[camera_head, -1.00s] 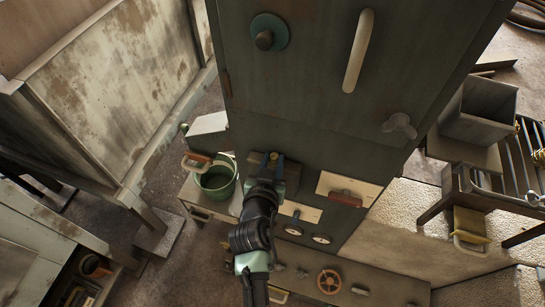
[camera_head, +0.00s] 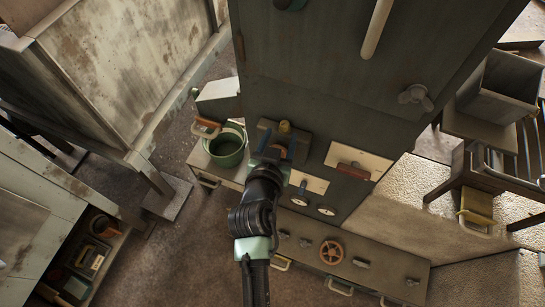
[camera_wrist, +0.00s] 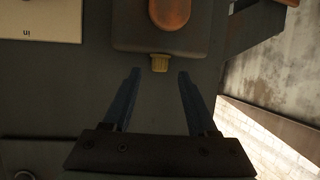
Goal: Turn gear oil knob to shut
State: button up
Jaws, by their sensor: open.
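No readable label marks the gear oil knob. In the wrist view a dark block on the cabinet face bears a rounded orange-brown piece (camera_wrist: 170,10) and a small brass piece (camera_wrist: 159,63) at its lower edge. My gripper (camera_wrist: 159,74) is open and empty, its two blue fingers pointing towards the block. The brass piece lies just beyond the fingertips, in line with the gap. In the head view my gripper (camera_head: 277,144) is at the dark block on the lower cabinet, below a yellow piece (camera_head: 284,127). My arm hides part of the block.
A green bucket (camera_head: 226,150) stands left of my gripper. To the right are a pale plate with a red-brown handle (camera_head: 353,170) and two round gauges (camera_head: 327,210). An orange handwheel (camera_head: 331,252) sits lower. A grey wing knob (camera_head: 416,97) is at upper right.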

jog(key=b+v, duration=0.1)
jog(key=v, duration=0.8)
